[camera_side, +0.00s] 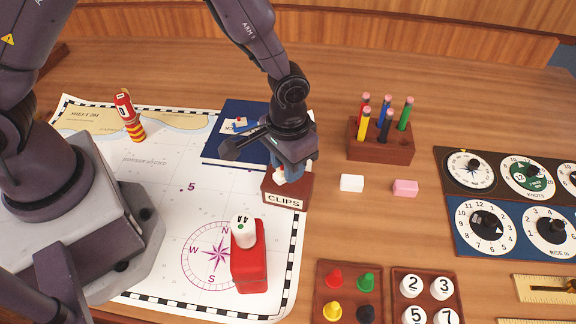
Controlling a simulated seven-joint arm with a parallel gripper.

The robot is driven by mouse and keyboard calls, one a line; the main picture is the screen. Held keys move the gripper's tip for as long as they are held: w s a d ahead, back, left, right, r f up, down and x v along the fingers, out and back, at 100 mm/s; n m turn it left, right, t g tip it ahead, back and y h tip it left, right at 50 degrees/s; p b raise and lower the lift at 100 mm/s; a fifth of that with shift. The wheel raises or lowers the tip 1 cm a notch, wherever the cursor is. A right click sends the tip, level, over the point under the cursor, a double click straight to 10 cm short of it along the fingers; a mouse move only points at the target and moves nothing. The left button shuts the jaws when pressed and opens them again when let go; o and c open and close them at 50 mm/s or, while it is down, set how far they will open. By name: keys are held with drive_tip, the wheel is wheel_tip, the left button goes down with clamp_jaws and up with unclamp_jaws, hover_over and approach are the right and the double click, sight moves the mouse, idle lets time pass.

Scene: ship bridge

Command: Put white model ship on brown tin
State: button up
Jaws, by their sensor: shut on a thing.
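The brown tin (285,202), labelled CLIPS, stands at the right edge of the chart. My gripper (291,171) points down right over the tin and covers much of its top. It is shut on the white model ship (280,179), of which only a small white part shows between the gripper and the tin. The rest of the ship is hidden by my gripper. I cannot tell whether the ship touches the tin.
A dark blue book (228,118) lies behind the gripper. A red block with a white cylinder (248,268) stands in front of the tin. A pencil holder (380,148) and two erasers (352,183) are to the right. Trays of pegs and counters (348,268) are at the front.

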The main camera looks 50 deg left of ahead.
drive_tip(key=shift+f, duration=0.55)
drive_tip(key=o, duration=0.9)
drive_tip(key=shift+f, duration=0.15)
wheel_tip(320, 180, up, 13)
drive_tip(key=s+a+r+t, duration=0.5)
drive_tip(key=s+a+r, duration=0.7)
drive_tip(key=s+r, duration=0.2)
wheel_tip(320, 180, up, 2)
drive_tip(key=shift+s+a+r+t, duration=0.1)
drive_tip(key=shift+s+a+t, duration=0.1)
drive_tip(key=shift+s+t, duration=0.15)
